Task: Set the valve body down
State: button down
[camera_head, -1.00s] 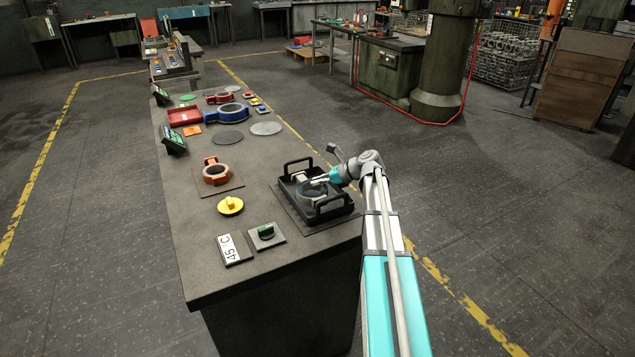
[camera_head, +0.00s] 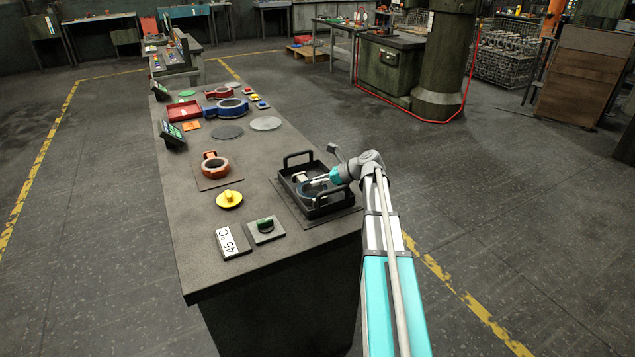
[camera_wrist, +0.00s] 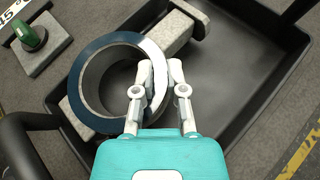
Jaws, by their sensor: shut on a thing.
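The valve body is a ring with a dark blue top rim (camera_wrist: 82,78) and grey walls. My gripper (camera_wrist: 160,72) is shut on its right wall in the wrist view, one finger inside the ring and one outside. In the head view the ring (camera_head: 308,189) is inside or just over a black tray (camera_head: 338,206) with raised handles, partly hidden by my gripper (camera_head: 318,181). A grey block (camera_wrist: 165,38) shows beyond and below the ring; whether it is part of the ring is unclear. I cannot tell whether the ring touches the tray floor.
A green knob (camera_head: 264,224) on a plate and a 45°C sign (camera_head: 233,241) lie near the tray. A yellow knob (camera_head: 229,199), an orange casting (camera_head: 215,166) and a blue casting (camera_head: 229,107) are farther left and back. The tray's right part is clear.

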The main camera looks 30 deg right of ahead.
jog(key=shift+f+b, duration=0.3)
jog(key=shift+f, duration=0.15)
jog(key=c, duration=0.7)
grip_release()
jog(key=shift+f, duration=0.1)
jog(key=shift+s+d+r, duration=0.2)
jog(key=shift+s+r, duration=0.05)
jog(key=shift+r, duration=0.05)
jog(key=p+v, duration=0.5)
jog(key=v, duration=0.5)
jog(key=shift+d+r, duration=0.15)
jog(key=shift+s+d+r+p, duration=0.1)
jog(key=shift+s+d+p, duration=0.25)
jog(key=shift+s, duration=0.05)
